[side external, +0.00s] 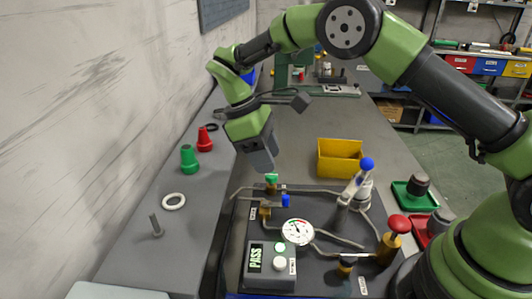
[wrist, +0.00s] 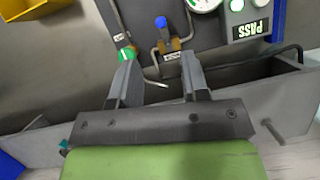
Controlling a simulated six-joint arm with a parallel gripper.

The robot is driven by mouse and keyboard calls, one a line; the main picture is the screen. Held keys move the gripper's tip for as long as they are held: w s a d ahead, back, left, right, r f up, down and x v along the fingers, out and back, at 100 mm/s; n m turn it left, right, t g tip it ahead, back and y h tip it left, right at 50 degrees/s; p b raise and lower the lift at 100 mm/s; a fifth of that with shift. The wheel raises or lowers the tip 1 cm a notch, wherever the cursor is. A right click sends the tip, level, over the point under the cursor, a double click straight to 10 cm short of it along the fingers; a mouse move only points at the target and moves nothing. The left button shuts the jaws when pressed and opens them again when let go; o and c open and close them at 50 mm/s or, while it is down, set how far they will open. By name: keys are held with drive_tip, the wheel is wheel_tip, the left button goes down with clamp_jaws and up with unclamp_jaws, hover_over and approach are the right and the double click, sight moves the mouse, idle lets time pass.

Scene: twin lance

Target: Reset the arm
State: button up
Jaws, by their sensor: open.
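My green arm reaches over the bench from the right. My gripper (side external: 264,167) points down above the far left edge of the dark test panel (side external: 322,200), close over a small green-topped fitting (side external: 271,179). In the wrist view my gripper (wrist: 162,82) has its two fingers apart with nothing between them. The green fitting (wrist: 126,55) shows beside the left fingertip; I cannot tell whether they touch. A blue-handled valve (side external: 285,201) is just right of the fitting, and it also shows in the wrist view (wrist: 161,23) beyond the fingers.
A gauge (side external: 298,232) and a box reading PASS (side external: 270,264) are on the panel. A blue-knobbed lever (side external: 360,178) and a red knob (side external: 399,224) stand right. A yellow bin (side external: 340,159) is behind. Green (side external: 189,158) and red (side external: 204,139) cones and a white ring (side external: 173,201) are on the left ledge.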

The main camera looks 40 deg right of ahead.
drive_tip(key=s+d+r+m+t+y, duration=0.1)
drive_tip(key=s+r+m+t+y, duration=0.1)
drive_tip(key=s+r, duration=0.35)
drive_tip(key=s+d+r+m+t+y, duration=0.1)
drive_tip(key=s+d+r+m+t, duration=0.15)
drive_tip(key=r, duration=0.65)
drive_tip(key=s+r+m+t+y, duration=0.1)
drive_tip(key=s+m+t, duration=0.5)
drive_tip(key=s, duration=0.7)
drive_tip(key=shift+d+r+m+y, duration=0.3)
drive_tip(key=shift+r+m, duration=0.15)
drive_tip(key=shift+r, duration=0.4)
idle(2.0)
